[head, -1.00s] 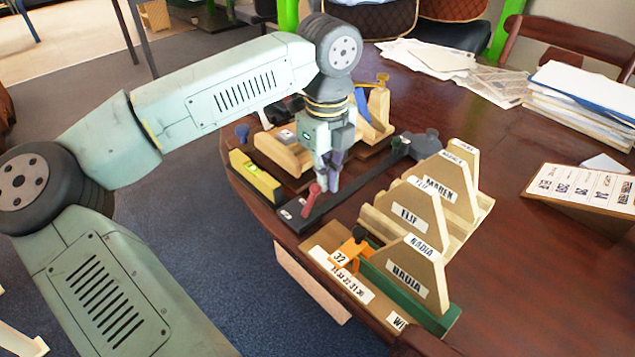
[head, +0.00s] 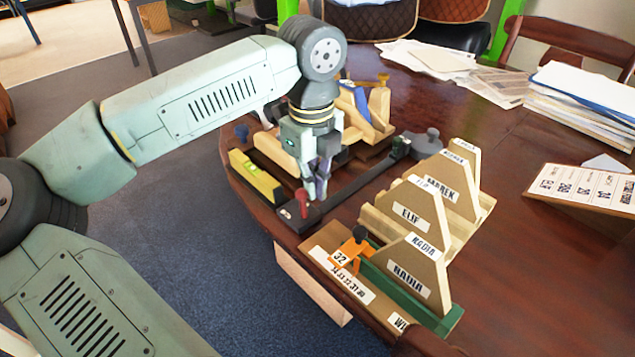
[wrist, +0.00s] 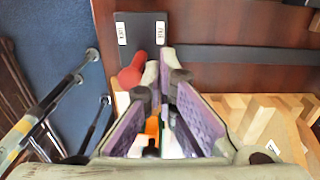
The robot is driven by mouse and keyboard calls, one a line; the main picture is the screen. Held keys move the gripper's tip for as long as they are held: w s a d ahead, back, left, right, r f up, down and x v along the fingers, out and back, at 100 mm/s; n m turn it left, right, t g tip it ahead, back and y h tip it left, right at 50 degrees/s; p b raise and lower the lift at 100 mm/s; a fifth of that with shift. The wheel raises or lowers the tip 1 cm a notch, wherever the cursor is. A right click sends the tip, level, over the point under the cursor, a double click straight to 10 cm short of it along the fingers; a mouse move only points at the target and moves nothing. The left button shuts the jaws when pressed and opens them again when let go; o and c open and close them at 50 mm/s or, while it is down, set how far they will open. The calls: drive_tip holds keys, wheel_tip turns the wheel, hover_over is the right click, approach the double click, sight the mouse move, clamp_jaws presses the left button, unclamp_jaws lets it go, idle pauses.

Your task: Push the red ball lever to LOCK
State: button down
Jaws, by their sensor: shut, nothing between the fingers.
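The red ball lever (head: 302,197) stands at the near end of a long dark bar (head: 325,207) on the table. In the wrist view the red ball (wrist: 130,77) is left of my fingertips, below a dark plate (wrist: 141,20) with two white labels. The left label (wrist: 122,33) appears to read LOCK, the right one (wrist: 160,32) FREE. The ball lies nearer the left label's side. My gripper (head: 318,192) points down, shut and empty, just right of the lever. The fingertips (wrist: 160,72) are close beside the ball; I cannot tell whether they touch it.
A yellow level (head: 256,178) and wooden blocks stand left of and behind my gripper. Name-labelled wooden saddles (head: 412,217) stand to the right. An orange clamp (head: 352,250) sits in front, near the table edge. Papers (head: 582,100) lie farther right.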

drive_tip(key=shift+s+a, duration=0.25)
drive_tip(key=shift+a, duration=0.05)
drive_tip(key=shift+d, duration=0.1)
drive_tip(key=shift+w+d+r, duration=0.1)
drive_tip(key=shift+w+d, duration=0.25)
drive_tip(key=shift+w, duration=0.1)
wheel_tip(320, 180, up, 7)
drive_tip(key=p, duration=0.3)
idle(0.4)
idle(0.4)
